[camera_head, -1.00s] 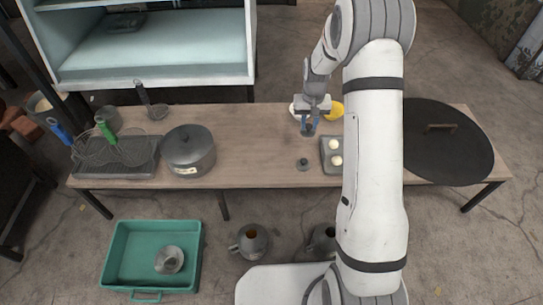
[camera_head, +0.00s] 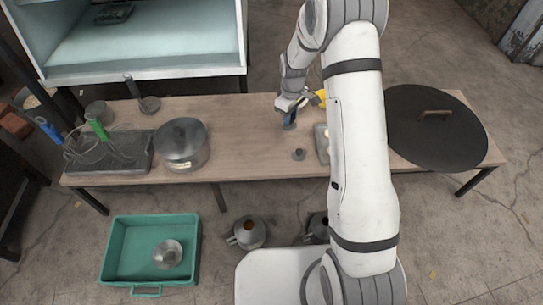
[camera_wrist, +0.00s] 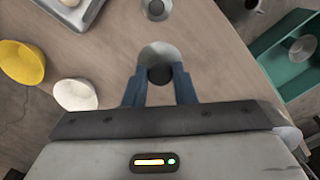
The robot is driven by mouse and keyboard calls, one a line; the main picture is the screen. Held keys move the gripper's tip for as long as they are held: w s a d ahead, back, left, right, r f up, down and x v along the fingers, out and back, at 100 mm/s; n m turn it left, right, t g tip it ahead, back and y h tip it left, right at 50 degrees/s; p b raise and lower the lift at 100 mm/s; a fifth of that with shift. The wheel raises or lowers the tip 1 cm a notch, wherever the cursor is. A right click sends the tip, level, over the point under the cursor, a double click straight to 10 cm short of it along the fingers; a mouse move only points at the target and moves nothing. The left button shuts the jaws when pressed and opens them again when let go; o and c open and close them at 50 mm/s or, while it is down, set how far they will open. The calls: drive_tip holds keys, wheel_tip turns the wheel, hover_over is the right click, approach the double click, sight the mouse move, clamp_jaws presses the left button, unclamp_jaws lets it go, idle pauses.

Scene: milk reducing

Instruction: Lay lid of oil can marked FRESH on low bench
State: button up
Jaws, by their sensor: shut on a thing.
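My gripper (camera_head: 289,115) is over the low bench (camera_head: 245,125), left of the tray of pale balls. In the wrist view its blue fingers (camera_wrist: 160,84) are shut on the dark knob of a round grey lid (camera_wrist: 156,50). The lid is at or just above the bench top; I cannot tell if it touches. A second small lid (camera_head: 299,154) lies on the bench nearer the front, also in the wrist view (camera_wrist: 156,8). Two metal cans stand on the floor, one (camera_head: 247,232) with its top open, the other (camera_head: 318,228) partly behind my arm. No FRESH marking is readable.
White (camera_wrist: 75,95) and yellow (camera_wrist: 22,62) bowls sit near my gripper. A green tub (camera_head: 112,260) is on the floor.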

drive_tip(key=s+a+f+n+p, duration=0.15)
drive_tip(key=a+n, duration=0.25)
drive_tip(key=n, duration=0.5)
drive_tip(key=s+a+f+n, duration=0.2)
drive_tip(key=a+n, duration=0.1)
drive_tip(key=n, duration=0.5)
wheel_tip(320, 180, down, 10)
drive_tip(key=b, duration=0.3)
drive_tip(key=shift+w+a, duration=0.1)
drive_tip(key=shift+f, duration=0.1)
drive_tip(key=o, duration=1)
